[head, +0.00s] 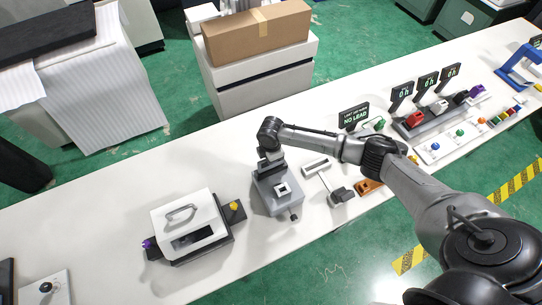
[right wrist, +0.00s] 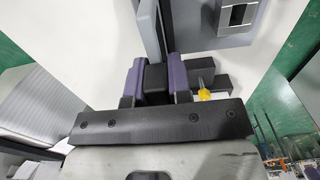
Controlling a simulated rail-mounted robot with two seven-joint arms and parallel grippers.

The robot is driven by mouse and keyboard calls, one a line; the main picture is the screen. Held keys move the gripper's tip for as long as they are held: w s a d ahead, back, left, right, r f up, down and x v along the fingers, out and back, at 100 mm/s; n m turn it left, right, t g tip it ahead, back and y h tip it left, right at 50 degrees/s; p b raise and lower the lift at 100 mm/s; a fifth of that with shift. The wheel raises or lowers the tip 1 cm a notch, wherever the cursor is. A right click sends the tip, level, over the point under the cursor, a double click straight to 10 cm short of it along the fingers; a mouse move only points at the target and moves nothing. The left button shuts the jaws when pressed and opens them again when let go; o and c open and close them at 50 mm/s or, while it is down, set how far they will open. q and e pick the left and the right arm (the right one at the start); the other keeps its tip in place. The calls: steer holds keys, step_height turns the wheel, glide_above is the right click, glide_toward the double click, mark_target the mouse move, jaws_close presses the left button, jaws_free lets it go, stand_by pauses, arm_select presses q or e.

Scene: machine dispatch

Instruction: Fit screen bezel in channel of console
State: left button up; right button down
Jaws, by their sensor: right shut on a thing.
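My right gripper (head: 268,157) reaches in from the right and points down over the back of the grey console (head: 264,199). In the right wrist view, the purple fingers (right wrist: 154,78) are shut on a dark piece, which I take to be the screen bezel (right wrist: 150,35); a thin grey slab shows edge-on beyond the fingers. The console also shows in the right wrist view (right wrist: 205,22), with a pale square frame on its top. The channel is not clear in either view. I cannot tell whether the bezel touches the console. My left gripper is not in view.
A white machine with a handle (head: 181,213) and a yellow knob (head: 234,205) stand left of the console. A white slotted plate (head: 316,167) and a dark piece (head: 342,195) lie to its right. Signs and coloured parts fill the far right of the white table (head: 95,215).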

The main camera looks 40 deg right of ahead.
steer(key=shift+f+b, duration=0.5)
steer(key=shift+f, duration=0.45)
steer(key=shift+f+b, duration=0.4)
steer(key=shift+f, duration=0.3)
steer(key=c, duration=1)
jaws_free()
steer(key=shift+r, duration=0.1)
steer(key=shift+r, duration=0.25)
step_height(320, 180, up, 13)
steer(key=shift+r+b, duration=0.1)
steer(key=shift+b, duration=0.25)
